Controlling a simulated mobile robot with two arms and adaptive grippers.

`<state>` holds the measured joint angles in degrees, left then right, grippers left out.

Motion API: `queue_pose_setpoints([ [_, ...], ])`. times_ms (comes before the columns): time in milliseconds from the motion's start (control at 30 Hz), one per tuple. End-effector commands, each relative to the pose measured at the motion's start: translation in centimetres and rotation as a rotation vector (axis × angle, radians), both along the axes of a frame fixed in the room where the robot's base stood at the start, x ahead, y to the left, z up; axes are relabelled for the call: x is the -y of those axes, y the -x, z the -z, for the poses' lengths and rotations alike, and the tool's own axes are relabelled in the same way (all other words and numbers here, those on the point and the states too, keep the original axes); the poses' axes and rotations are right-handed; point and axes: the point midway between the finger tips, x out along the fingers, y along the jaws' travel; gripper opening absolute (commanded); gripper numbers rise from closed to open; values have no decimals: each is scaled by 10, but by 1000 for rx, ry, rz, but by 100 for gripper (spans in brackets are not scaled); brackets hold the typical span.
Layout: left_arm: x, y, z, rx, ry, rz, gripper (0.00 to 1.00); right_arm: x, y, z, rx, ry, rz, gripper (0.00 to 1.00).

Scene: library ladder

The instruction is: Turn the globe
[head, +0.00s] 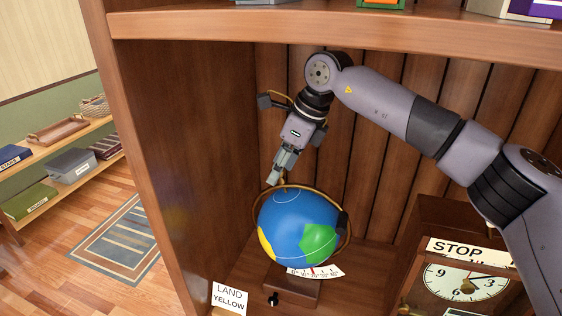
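The globe (285,232) is a blue ball with a green land patch at its lower right and a yellow patch at its lower left. It stands on a wooden base (293,284) inside a wooden cabinet, with a brass-coloured ring around it. A white curved scale with a red mark (315,272) sits at its front. My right gripper (273,181) points down at the top of the globe, close to its ring; I cannot tell whether it touches. Its fingers look close together, with nothing clearly seen between them. My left gripper is out of view.
A card reading LAND YELLOW (229,298) stands at the front left. A clock (465,283) under a STOP sign (469,252) is at the right. The cabinet's left wall (190,150) and upper shelf (330,32) enclose the arm. Low shelves (70,175) stand far left.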

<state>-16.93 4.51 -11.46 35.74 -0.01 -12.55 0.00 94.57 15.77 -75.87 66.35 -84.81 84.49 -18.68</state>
Motion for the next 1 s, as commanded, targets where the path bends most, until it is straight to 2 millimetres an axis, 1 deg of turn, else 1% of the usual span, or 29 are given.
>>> queue_pose_setpoints([
  [200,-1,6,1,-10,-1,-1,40,0,0,0,0,0,-1,47],
  [900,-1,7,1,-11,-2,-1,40,0,0,0,0,0,-1,1],
  [1000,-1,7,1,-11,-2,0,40,0,0,0,0,0,-1,0],
])
